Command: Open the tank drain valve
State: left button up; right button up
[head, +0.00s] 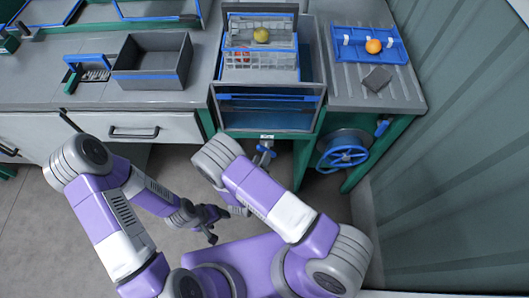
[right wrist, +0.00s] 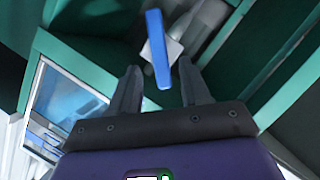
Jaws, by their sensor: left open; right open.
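The wash tank (head: 268,122) stands between the counters, with a basket in its top. Its drain valve (head: 266,154) hangs below the tank's front, partly hidden by my right arm. In the right wrist view the valve's blue lever handle (right wrist: 158,48) points toward me, in front of a pale fitting. My right gripper (right wrist: 157,80) is open, with the near end of the lever between its fingers; I cannot tell whether they touch. My left gripper (head: 212,228) is open and empty over the floor, away from the valve.
A blue-wheeled reel (head: 343,157) sits under the right counter, beside a green leg. A grey crate (head: 153,62) stands on the left counter. A blue tray (head: 372,46) with an orange fruit is on the right. Green frame members flank the valve.

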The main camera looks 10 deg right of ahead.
jog(key=shift+b+x, duration=0.55)
jog(key=shift+x, duration=1.85)
jog(key=shift+c, duration=0.3)
grip_shut()
jog(key=shift+s+d+r+m+y+p, duration=0.1)
jog(key=shift+m+y+p, duration=0.25)
jog(key=shift+m+y, duration=0.25)
jog(key=shift+d+m+y, duration=0.15)
jog(key=shift+m+y, duration=0.25)
jog(key=shift+m, duration=0.5)
jog(key=shift+s+d+m+y, duration=0.15)
jog(key=shift+m+y, duration=0.95)
jog(key=shift+m, duration=0.4)
